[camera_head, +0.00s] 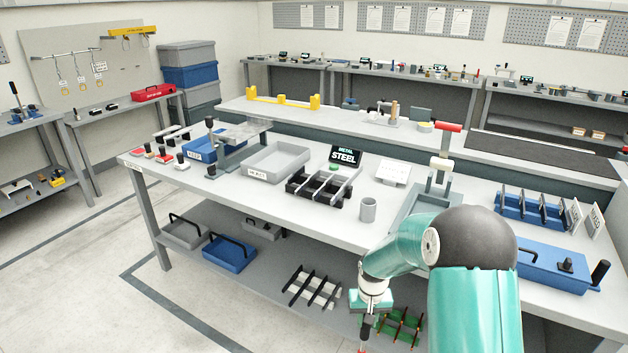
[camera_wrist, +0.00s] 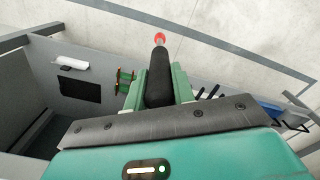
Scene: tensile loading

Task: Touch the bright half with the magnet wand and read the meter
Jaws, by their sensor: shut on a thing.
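My gripper (camera_head: 369,305) hangs low in front of the bench, above the lower shelf in the picture. In the wrist view my gripper (camera_wrist: 159,82) is shut on a black-handled wand (camera_wrist: 158,88) with a red tip (camera_wrist: 160,38). The tip points away from the palm and touches nothing that I can see; it also shows at the bottom of the head view (camera_head: 362,350). A black display (camera_head: 345,158) on the bench reads "METAL STEEL". I cannot pick out the bright half in either view.
The bench top (camera_head: 325,215) holds a grey tray (camera_head: 275,160), a black divided rack (camera_head: 318,188), a grey cup (camera_head: 368,210) and a press-like stand (camera_head: 440,170). A blue case (camera_head: 545,265) is at right. The floor at left is clear.

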